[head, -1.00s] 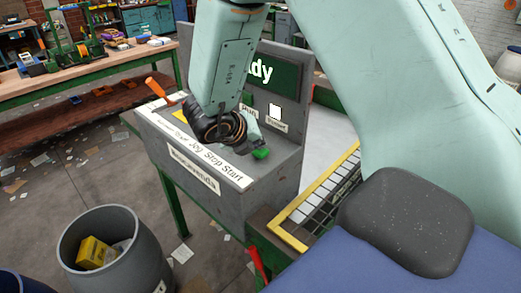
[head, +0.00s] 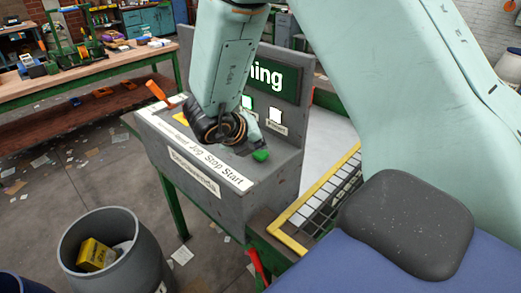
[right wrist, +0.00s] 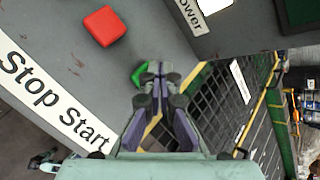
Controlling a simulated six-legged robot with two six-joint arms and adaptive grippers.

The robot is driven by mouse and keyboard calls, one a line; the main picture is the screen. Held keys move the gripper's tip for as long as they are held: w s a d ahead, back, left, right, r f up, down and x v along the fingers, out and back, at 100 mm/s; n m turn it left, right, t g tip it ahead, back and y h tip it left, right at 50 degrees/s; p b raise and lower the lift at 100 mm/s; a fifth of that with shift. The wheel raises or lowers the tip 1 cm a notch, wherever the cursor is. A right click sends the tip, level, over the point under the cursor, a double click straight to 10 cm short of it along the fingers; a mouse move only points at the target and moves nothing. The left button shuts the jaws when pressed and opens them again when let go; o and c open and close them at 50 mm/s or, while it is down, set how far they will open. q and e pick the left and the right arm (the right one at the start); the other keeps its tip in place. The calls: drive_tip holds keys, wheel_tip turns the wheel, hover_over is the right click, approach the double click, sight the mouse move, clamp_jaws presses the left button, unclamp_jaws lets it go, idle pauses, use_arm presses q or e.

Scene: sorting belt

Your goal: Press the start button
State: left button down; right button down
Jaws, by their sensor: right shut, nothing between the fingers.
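The green start button (head: 261,155) is at the right end of the grey console's (head: 285,160) sloped top, above the word "Start". In the right wrist view the button (right wrist: 137,75) is partly hidden behind my right gripper (right wrist: 156,68), whose fingers are together with nothing between them. In the head view the right gripper (head: 250,138) points down right by the button; I cannot tell whether they touch. The console's dark green screen (head: 282,78) shows the letters "ning", the rest hidden by my arm. My left gripper is not in view.
A red button (right wrist: 104,26) sits beside the start button, above "Stop". An orange-handled lever (head: 155,90) stands at the console's left end. A yellow-edged belt (head: 318,195) runs to the right. A grey bin (head: 105,225) stands at front left.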

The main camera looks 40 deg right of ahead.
sight(258, 154)
drive_tip(key=shift+r, duration=0.45)
drive_tip(key=shift+r, duration=0.1)
wheel_tip(258, 154, up, 5)
drive_tip(key=p, duration=0.4)
idle(0.9)
